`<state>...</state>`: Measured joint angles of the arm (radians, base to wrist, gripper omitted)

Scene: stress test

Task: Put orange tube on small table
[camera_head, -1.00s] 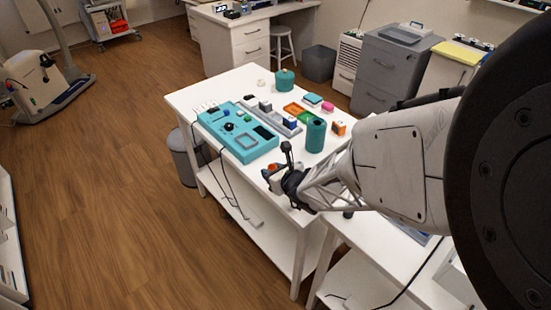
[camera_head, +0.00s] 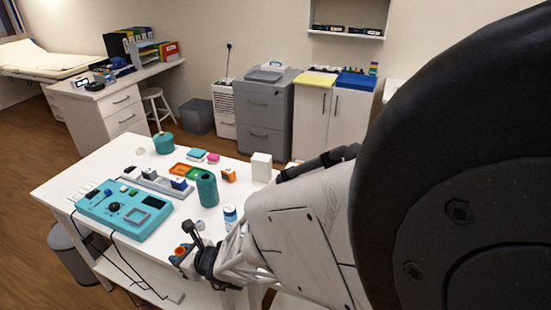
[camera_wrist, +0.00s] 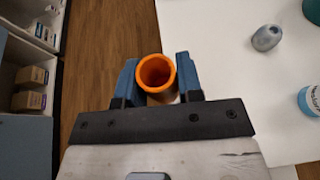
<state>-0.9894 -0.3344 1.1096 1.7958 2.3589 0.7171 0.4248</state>
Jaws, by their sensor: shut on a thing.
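My gripper (camera_wrist: 157,72) is shut on the orange tube (camera_wrist: 155,74), which sits between the two blue fingers with its round open end facing the wrist camera. In the head view a small bit of orange (camera_head: 180,250) shows at my gripper (camera_head: 186,256), by the front edge of the white table (camera_head: 75,180). The wrist view shows wooden floor left of the tube and white tabletop (camera_wrist: 215,60) to its right. I cannot tell whether this white table is the small table.
On the white table stand a teal device (camera_head: 125,208), a teal cylinder (camera_head: 207,189), a teal jar (camera_head: 164,143), a white bottle with a blue label (camera_head: 230,216) and a white box (camera_head: 262,166). A grey bin (camera_head: 75,255) stands by its left side. A stool (camera_head: 158,108) is behind.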

